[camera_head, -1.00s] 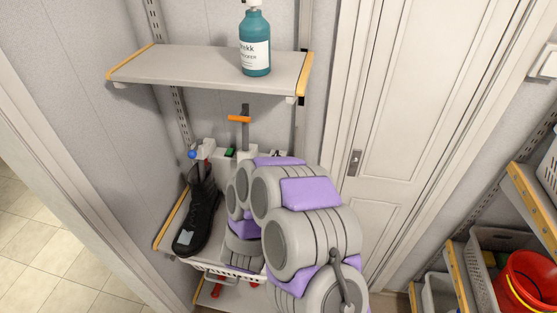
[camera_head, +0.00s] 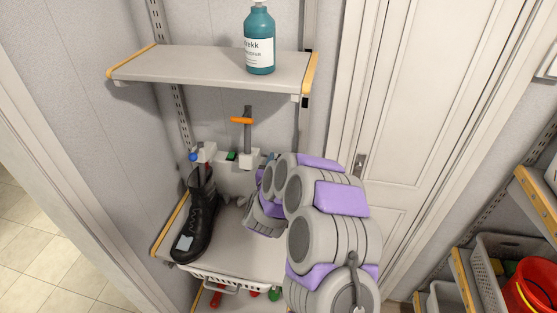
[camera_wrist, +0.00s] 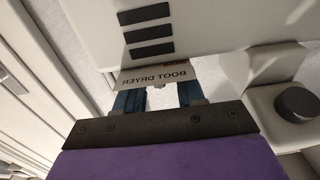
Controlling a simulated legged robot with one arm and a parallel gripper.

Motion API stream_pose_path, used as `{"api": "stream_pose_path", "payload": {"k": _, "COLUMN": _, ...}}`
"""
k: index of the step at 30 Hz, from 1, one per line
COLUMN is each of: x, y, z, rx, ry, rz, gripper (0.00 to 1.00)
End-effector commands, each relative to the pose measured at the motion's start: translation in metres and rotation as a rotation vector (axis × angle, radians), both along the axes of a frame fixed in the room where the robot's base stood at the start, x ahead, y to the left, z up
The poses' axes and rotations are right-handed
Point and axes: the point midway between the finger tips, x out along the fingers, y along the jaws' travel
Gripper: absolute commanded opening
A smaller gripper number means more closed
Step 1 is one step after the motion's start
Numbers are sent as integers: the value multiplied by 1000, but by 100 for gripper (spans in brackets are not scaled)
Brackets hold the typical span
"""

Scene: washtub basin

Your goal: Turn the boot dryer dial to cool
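The white boot dryer (camera_head: 249,160) is on the wall above the lower shelf, with a grey upright post and orange crosspiece (camera_head: 241,120), a green part (camera_head: 231,156) and a blue knob (camera_head: 193,156). In the wrist view its BOOT DRYER label (camera_wrist: 155,77) appears upside down beyond my gripper (camera_wrist: 160,97). The two blue fingers are apart with nothing visible between them. A dark round knob (camera_wrist: 297,103) on a white block is to their right, apart from them; I cannot read any setting. In the head view my gripper (camera_head: 268,160) is small and partly hidden by my arm at the dryer's right end.
A black boot (camera_head: 195,218) stands on the lower shelf (camera_head: 232,262), left of my arm. A teal bottle (camera_head: 259,45) stands on the upper shelf (camera_head: 200,70). A white basket (camera_head: 235,281) hangs below. A door (camera_head: 400,150) is at right, near a red bucket (camera_head: 530,287).

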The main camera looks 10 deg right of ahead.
Motion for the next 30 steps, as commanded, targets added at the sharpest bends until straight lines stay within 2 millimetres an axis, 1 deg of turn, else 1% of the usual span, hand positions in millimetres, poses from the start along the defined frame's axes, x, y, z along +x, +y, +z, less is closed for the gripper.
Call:
{"api": "stream_pose_path", "payload": {"k": 3, "x": 7, "y": -3, "z": -1, "rx": -1, "ry": 0, "rz": 1, "gripper": 38}}
{"api": "stream_pose_path", "payload": {"k": 6, "x": 10, "y": -4, "z": -1, "rx": -1, "ry": 0, "rz": 1, "gripper": 38}}
{"api": "stream_pose_path", "payload": {"k": 14, "x": 11, "y": -5, "z": 0, "rx": 0, "ry": 1, "rz": 1, "gripper": 38}}
{"api": "stream_pose_path", "payload": {"k": 26, "x": 11, "y": -4, "z": -1, "rx": -1, "ry": 1, "rz": 1, "gripper": 1}}
{"api": "stream_pose_path", "payload": {"k": 30, "x": 11, "y": -4, "z": -1, "rx": -1, "ry": 1, "rz": 2, "gripper": 0}}
